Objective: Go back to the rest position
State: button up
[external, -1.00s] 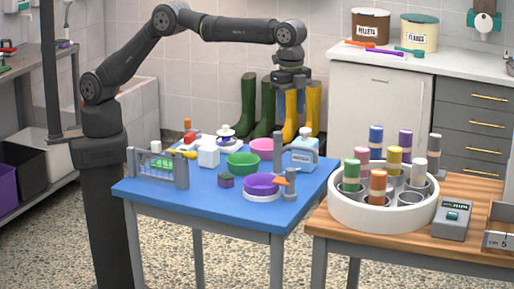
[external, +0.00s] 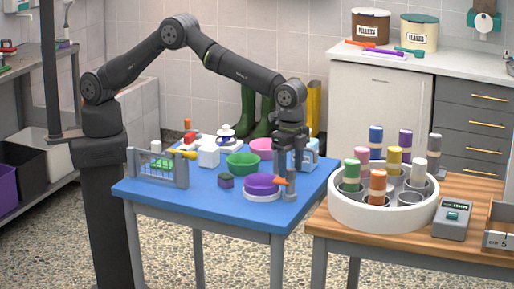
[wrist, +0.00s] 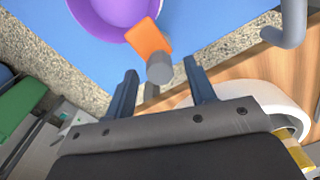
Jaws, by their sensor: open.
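My gripper (external: 290,162) points down above the right part of the blue table (external: 212,224), with its jaws open. In the wrist view the gripper's two dark fingers (wrist: 160,74) are apart. The grey round post top (wrist: 160,70) and the orange piece (wrist: 148,39) appear between and beyond the fingertips. I cannot tell whether the fingers touch the post. Nothing is seen held.
My gripper partly hides a blue-and-white container (external: 308,155). A white round holder (external: 384,212) with several capped tubes stands at right.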

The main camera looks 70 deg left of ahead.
jog(key=n, duration=1.1)
jog(key=shift+n, duration=2.1)
jog(key=m, duration=0.3)
jog(key=shift+m, duration=0.4)
jog(key=m, duration=0.4)
jog(key=shift+m, duration=0.8)
